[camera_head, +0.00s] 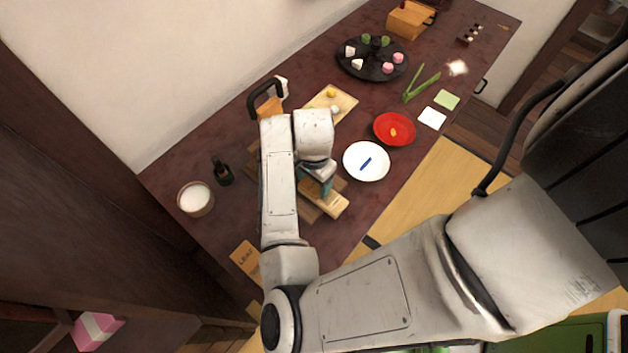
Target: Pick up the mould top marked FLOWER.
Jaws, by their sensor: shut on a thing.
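My gripper (317,187) is over the near side of the dark table, pointing down. It is shut on a light wooden mould piece (331,203), which sticks out towards the lower right. No marking on this piece can be read. More wood (308,212) shows below it, and I cannot tell whether the two touch. My arm hides part of this area. A second wooden piece marked LEAF (246,257) lies at the table's lower left, partly behind my arm. I cannot read FLOWER anywhere.
A white plate (352,174) with a blue item stands just right of my gripper. A red bowl (381,138), a wooden board (344,95) and a black round tray (371,74) stand farther back. A dark bottle (223,173) and a cup (194,212) stand left.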

